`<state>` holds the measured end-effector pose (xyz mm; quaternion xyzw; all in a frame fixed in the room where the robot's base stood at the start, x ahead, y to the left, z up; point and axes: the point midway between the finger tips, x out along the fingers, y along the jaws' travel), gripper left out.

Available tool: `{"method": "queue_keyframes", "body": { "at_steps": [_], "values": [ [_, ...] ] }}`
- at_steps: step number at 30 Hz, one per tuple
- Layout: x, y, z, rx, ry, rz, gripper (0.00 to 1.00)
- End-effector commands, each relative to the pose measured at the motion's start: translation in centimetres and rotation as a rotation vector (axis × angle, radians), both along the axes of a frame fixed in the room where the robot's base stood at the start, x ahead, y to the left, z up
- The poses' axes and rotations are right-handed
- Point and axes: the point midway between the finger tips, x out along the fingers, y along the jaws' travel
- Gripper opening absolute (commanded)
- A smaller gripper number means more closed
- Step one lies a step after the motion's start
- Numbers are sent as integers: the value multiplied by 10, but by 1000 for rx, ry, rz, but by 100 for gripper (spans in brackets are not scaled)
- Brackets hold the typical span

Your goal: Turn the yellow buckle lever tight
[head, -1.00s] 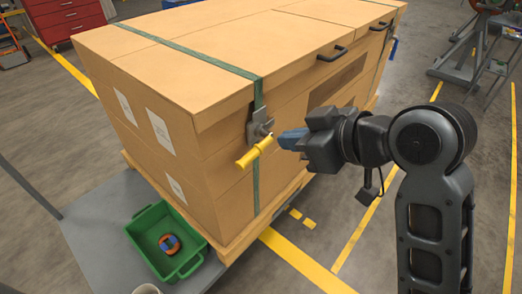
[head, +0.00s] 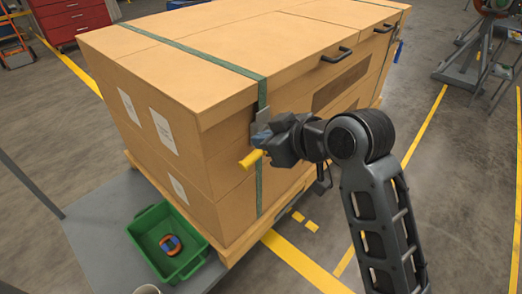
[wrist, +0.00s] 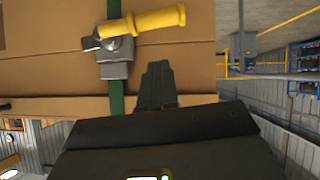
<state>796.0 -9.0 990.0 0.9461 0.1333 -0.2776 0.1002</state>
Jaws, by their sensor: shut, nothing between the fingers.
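The yellow buckle lever (head: 250,159) sticks out from the front of the big tan crate (head: 225,160). It also shows in the wrist view (wrist: 145,22), with the grey metal buckle (wrist: 114,58) on the green strap (wrist: 117,102). In the head view my gripper (head: 264,140) is at the buckle, just above and right of the lever, and hides part of both. In the wrist view its fingers (wrist: 158,72) are shut and empty, beside the buckle, with a small gap to the lever in the picture. Whether they touch the buckle cannot be told.
Black handles (head: 337,55) stick out from the crate's front, right of the strap. A green bin (head: 150,222) with an orange and blue item (head: 171,244) stands on a grey platform at lower left. Open floor lies right of the crate.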

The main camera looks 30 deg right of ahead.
Motion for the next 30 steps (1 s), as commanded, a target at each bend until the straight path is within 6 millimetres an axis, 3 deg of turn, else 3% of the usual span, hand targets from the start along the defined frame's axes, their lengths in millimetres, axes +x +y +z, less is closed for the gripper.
{"method": "queue_keyframes", "body": {
  "at_steps": [6, 10, 30],
  "values": [
    [11, 0, -30, 1, 3, -1, 0],
    [14, -1, -39, 1, 1, -2, 0],
    [22, 1, -48, -35, -10, 1, 0]
  ]
}}
